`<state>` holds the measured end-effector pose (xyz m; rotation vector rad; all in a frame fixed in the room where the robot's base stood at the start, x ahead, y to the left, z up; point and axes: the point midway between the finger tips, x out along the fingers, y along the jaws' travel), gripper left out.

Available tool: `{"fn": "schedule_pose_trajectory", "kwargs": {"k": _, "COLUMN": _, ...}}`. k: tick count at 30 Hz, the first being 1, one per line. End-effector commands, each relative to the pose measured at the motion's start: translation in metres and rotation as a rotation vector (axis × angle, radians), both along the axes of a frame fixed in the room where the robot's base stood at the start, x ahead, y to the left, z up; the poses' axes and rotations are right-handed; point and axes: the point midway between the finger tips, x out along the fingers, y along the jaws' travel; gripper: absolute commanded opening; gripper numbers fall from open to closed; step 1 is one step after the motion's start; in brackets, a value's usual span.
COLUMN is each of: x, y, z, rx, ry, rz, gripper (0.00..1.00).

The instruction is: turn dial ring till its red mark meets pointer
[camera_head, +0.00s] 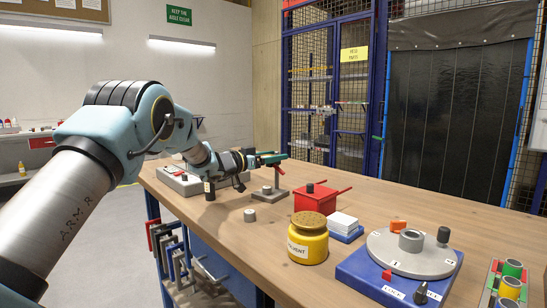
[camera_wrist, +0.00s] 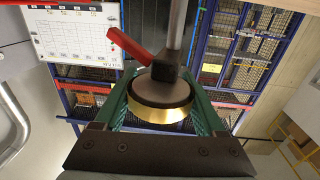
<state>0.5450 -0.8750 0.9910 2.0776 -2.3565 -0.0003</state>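A small stand (camera_head: 268,194) on the table has a grey post. In the wrist view, the post (camera_wrist: 177,30) meets a dark clamp with a red arm (camera_wrist: 130,46) sticking out to the upper left. Below the clamp is a brass ring (camera_wrist: 162,113) around a dark round body, which looks like the dial ring. My gripper (camera_head: 275,157) is at the top of the stand. In the wrist view its green fingers (camera_wrist: 163,100) lie on both sides of the ring; I cannot tell whether they press on it. I see no red mark or pointer on the ring.
A blue jig base (camera_head: 362,279) with a grey disc (camera_head: 420,262) and black knob stands at the front right. Near the stand are a red box (camera_head: 315,198), a yellow jar (camera_head: 308,243) and a small grey cylinder (camera_head: 249,215).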

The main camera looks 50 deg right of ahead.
Motion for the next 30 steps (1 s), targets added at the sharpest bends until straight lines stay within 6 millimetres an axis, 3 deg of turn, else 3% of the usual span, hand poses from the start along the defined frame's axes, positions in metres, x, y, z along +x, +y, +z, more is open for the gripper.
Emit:
{"fn": "schedule_pose_trajectory", "kwargs": {"k": 2, "x": -0.0001, "y": 0.0001, "z": 0.0, "rx": 0.0, "ry": 0.0, "rz": 0.0, "gripper": 0.59}}
{"fn": "schedule_pose_trajectory", "kwargs": {"k": 13, "x": -0.0001, "y": 0.0001, "z": 0.0001, "rx": 0.0, "ry": 0.0, "rz": 0.0, "gripper": 0.18}}
{"fn": "schedule_pose_trajectory", "kwargs": {"k": 23, "x": 0.0003, "y": 0.0001, "z": -0.0015, "rx": -0.001, "ry": 0.001, "rz": 0.047, "gripper": 0.17}}
{"fn": "schedule_pose_trajectory", "kwargs": {"k": 30, "x": 0.0028, "y": -0.0001, "z": -0.0047, "rx": -0.002, "ry": 0.001, "rz": 0.19, "gripper": 0.17}}
